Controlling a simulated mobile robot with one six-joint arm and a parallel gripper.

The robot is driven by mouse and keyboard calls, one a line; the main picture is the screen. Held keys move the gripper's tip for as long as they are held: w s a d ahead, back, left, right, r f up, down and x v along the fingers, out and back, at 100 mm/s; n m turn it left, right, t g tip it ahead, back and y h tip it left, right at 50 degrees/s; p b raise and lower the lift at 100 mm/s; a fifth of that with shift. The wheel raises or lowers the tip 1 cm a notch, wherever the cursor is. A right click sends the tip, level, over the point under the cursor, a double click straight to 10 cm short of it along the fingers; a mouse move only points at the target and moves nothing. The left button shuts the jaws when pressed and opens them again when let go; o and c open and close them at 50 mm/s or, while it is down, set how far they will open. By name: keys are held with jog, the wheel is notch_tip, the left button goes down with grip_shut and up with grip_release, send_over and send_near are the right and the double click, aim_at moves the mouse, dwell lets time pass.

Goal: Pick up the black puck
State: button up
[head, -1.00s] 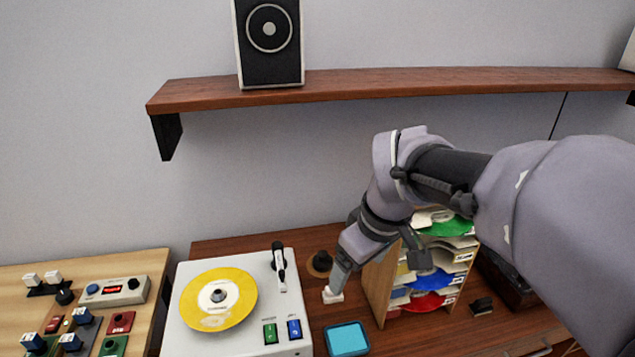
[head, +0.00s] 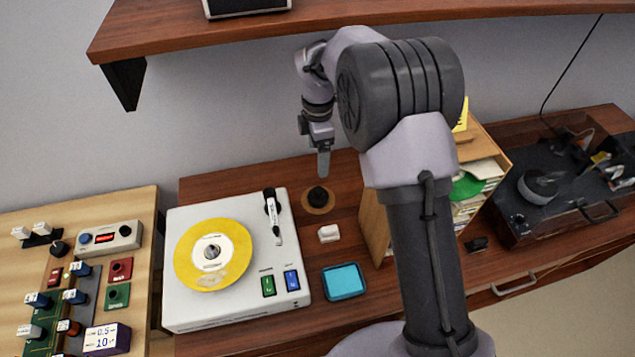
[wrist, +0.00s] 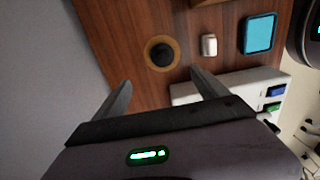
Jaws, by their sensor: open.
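The black puck (head: 318,196) is a small dark knob-like piece on a round brown base on the wooden desk, just right of the turntable. My gripper (head: 323,162) points down above it in the head view, with a gap between fingertips and puck. In the wrist view the puck (wrist: 161,54) lies beyond the two fingertips, between their lines. My gripper (wrist: 160,82) is open and empty there, its fingers spread apart. Nothing hides the puck in either view.
The white turntable (head: 180,300) with a yellow record stands left of the puck. A small white block (head: 329,233) and a blue-topped square (head: 344,281) lie nearer. A wooden record rack (head: 374,225) stands to the right, partly behind my arm. The shelf (head: 200,35) runs above.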

jog(key=b, duration=0.3)
send_over(318, 190)
notch_tip(318, 190, down, 10)
jog(key=shift+r, duration=0.15)
notch_tip(318, 190, down, 7)
jog(key=b, duration=0.2)
jog(key=shift+r+b, duration=0.1)
jog(key=shift+b, duration=0.2)
jog(key=shift+r, duration=0.15)
jog(key=shift+c, duration=0.4)
jog(key=c, duration=1.6)
notch_tip(318, 190, up, 10)
jog(key=p, duration=0.4)
jog(key=shift+r, duration=0.1)
jog(key=shift+d, duration=0.1)
